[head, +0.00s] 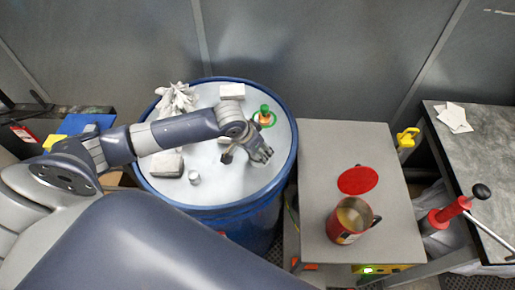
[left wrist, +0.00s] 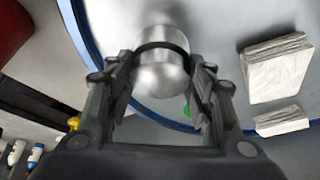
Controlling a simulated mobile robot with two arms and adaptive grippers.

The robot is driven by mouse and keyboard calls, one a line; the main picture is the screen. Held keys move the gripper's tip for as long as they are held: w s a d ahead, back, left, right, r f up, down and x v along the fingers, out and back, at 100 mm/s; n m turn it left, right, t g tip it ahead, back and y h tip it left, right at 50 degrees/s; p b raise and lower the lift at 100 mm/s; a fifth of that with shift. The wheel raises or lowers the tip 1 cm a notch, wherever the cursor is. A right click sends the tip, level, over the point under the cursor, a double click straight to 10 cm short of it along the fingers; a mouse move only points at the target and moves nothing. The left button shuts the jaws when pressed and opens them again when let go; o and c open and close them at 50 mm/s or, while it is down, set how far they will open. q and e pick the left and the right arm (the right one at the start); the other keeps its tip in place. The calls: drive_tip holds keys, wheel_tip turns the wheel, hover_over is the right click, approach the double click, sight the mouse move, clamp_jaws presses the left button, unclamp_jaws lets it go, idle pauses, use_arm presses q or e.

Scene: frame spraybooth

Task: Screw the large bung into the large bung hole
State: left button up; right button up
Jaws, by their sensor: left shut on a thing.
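My left gripper (head: 260,153) is over the right part of the blue drum's pale lid (head: 222,188) in the head view. In the left wrist view its two fingers (left wrist: 163,84) are closed about a rounded silver metal piece with a black ring, which I take for the large bung (left wrist: 162,72). The bung is hidden behind the gripper in the head view. I cannot make out the large bung hole, or whether the bung touches the lid. My right gripper is not in view.
On the lid are crumpled white rags (head: 176,98), pale blocks (head: 232,91), a small silver cylinder (head: 194,177) and a green-orange fitting (head: 265,116). To the right, a grey cabinet (head: 340,145) bears an open red can (head: 350,220) and a red disc (head: 357,180).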

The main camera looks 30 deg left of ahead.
use_arm(q)
drive_tip(key=shift+m, duration=0.3)
drive_tip(key=shift+a+m+h+p, duration=0.1)
drive_tip(key=shift+m+h+p, duration=0.4)
drive_tip(key=shift+m, duration=0.4)
drive_tip(key=shift+s+f+m+g+h, duration=0.1)
drive_tip(key=shift+m+g+h, duration=0.25)
drive_tip(key=shift+m, duration=0.75)
drive_tip(key=shift+m+g, duration=0.25)
drive_tip(key=shift+m, duration=0.35)
drive_tip(key=shift+c, duration=0.5)
drive_tip(key=m+h+b, duration=0.1)
drive_tip(key=m, duration=0.1)
drive_tip(key=shift+a+f+m+g, duration=0.1)
drive_tip(key=shift+m+g, duration=0.2)
drive_tip(key=shift+g, duration=0.1)
drive_tip(key=shift+m, duration=0.4)
